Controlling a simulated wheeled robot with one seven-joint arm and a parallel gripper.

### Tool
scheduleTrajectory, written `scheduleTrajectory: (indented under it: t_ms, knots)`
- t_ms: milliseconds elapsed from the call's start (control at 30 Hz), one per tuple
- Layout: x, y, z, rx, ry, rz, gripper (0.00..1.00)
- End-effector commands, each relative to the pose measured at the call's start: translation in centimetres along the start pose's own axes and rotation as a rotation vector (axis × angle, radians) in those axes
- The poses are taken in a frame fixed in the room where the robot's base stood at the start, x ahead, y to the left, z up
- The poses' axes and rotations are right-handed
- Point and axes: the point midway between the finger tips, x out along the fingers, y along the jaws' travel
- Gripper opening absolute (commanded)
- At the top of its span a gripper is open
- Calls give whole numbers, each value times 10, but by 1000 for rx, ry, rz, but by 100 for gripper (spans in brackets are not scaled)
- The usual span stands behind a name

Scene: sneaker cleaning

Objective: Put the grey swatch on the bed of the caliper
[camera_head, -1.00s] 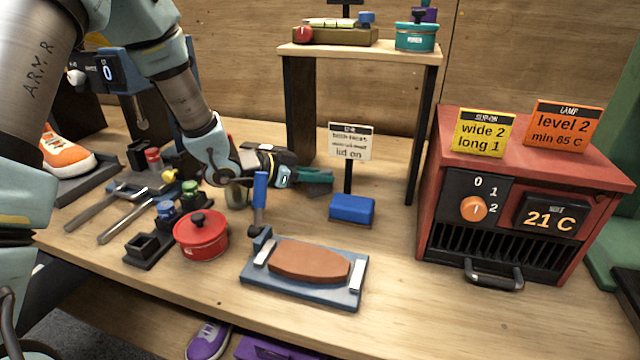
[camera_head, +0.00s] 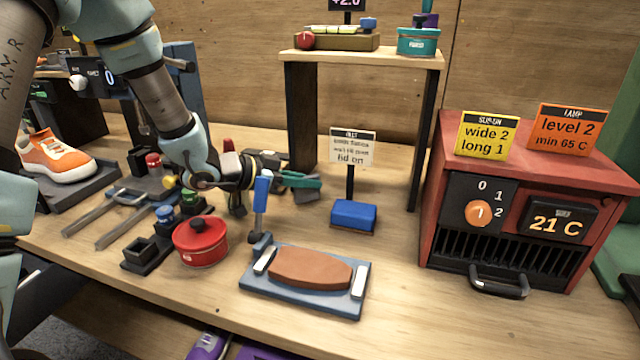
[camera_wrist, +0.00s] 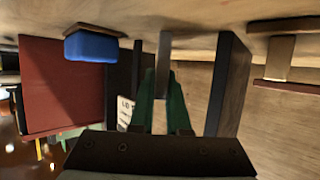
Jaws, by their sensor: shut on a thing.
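My gripper (camera_head: 303,182), with green fingers, is in front of the shelf's left leg, left of the blue block. It is shut on a thin grey piece, the grey swatch (camera_head: 306,196), whose lower part hangs below the fingers. In the wrist view the swatch (camera_wrist: 164,52) stands out as a narrow strip between the fingertips (camera_wrist: 162,85). A blue-framed device with a dial reading 0 (camera_head: 108,75) stands at the back left and looks like the caliper. My arm partly covers it, and its bed is hard to make out.
A red pot (camera_head: 200,245), a clamp plate with a brown sole (camera_head: 310,268) and a blue block (camera_head: 354,216) with a sign stand nearby. A shelf (camera_head: 360,60) rises behind. A red heater (camera_head: 530,200) is at right, an orange sneaker (camera_head: 58,158) at left.

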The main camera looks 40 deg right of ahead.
Motion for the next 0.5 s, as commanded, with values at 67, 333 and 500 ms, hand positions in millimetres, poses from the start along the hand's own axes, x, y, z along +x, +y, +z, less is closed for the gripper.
scheduleTrajectory:
  t_ms: [67, 333, 500]
  knots:
    - [-10, 0, -11, 6, 4, -1, 0]
    - [-33, 0, -67, 6, 2, -2, 0]
    - [-46, 0, -99, 7, 2, -1, 0]
